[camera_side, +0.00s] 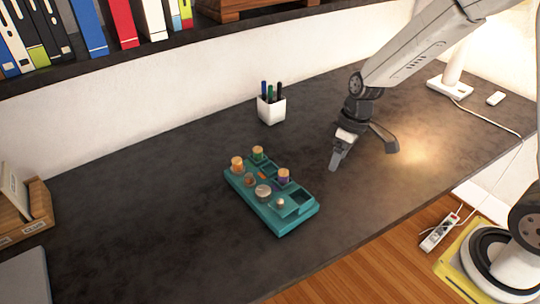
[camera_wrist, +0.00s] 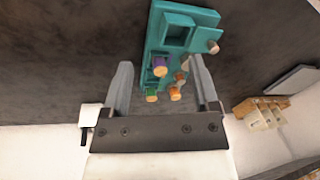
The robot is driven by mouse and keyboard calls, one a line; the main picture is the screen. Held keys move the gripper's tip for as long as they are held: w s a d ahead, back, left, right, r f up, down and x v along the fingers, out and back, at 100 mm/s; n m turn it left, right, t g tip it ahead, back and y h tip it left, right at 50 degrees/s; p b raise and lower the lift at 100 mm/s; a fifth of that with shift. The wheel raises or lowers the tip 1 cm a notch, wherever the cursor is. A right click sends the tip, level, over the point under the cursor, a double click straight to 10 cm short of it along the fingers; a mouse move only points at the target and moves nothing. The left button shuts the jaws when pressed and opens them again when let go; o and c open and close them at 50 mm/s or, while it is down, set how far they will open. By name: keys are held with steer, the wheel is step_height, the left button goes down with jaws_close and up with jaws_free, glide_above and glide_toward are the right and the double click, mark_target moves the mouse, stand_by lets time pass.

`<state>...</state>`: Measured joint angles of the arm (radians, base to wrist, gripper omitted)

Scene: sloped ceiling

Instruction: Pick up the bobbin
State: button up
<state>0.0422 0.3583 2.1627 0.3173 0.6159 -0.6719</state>
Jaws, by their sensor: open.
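A teal tray (camera_side: 300,219) with compartments sits on the dark desk; it also shows in the wrist view (camera_wrist: 207,18). It holds several spool-like pieces with tan tops: a green one (camera_side: 257,154), an orange one (camera_side: 237,164) and a purple one (camera_side: 284,177). A round grey-brown piece (camera_side: 263,192) and a small pale knob (camera_side: 280,202) are there too. I cannot tell which is the bobbin. My gripper (camera_side: 362,156) is open and empty, above the desk right of the tray. In the wrist view, the purple piece (camera_wrist: 160,64) appears between its fingers, apart from them.
A white pen cup (camera_side: 271,109) stands behind the tray. A cardboard box (camera_side: 22,213) and a grey flat object (camera_side: 24,273) are at the left. A lamp (camera_side: 450,82) stands at the back right. A shelf with binders (camera_side: 88,27) overhangs the back. The desk around the tray is clear.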

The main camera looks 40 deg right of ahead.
steer(key=w+a+f+n+g+y, duration=0.1)
steer(key=w+a+f+n+y, duration=0.15)
steer(key=w, duration=0.25)
steer(key=w+a+f+n+y, duration=0.1)
steer(key=w+f+n+y, duration=0.15)
steer(key=w+n, duration=0.2)
steer(key=n+y, duration=0.4)
steer(key=n, duration=0.1)
glide_toward(251, 174)
steer(key=shift+s+a+f, duration=0.15)
steer(key=shift+s+f, duration=0.15)
steer(key=shift+s, duration=0.3)
steer(key=shift+s+a+f, duration=0.2)
steer(key=shift+s+f, duration=0.05)
steer(key=shift+s, duration=0.3)
steer(key=shift+w+a+f+n+t+y, duration=0.15)
steer(key=shift+w+f+n+t+y, duration=0.15)
steer(key=shift+w+f+n+y, duration=0.45)
steer(key=shift+w+r, duration=0.1)
steer(key=shift+r, duration=0.05)
steer(key=shift+a, duration=0.1)
steer(key=shift+x, duration=1.25)
steer(key=shift+a, duration=0.1)
steer(key=shift+x, duration=2.5)
steer(key=shift+w, duration=0.1)
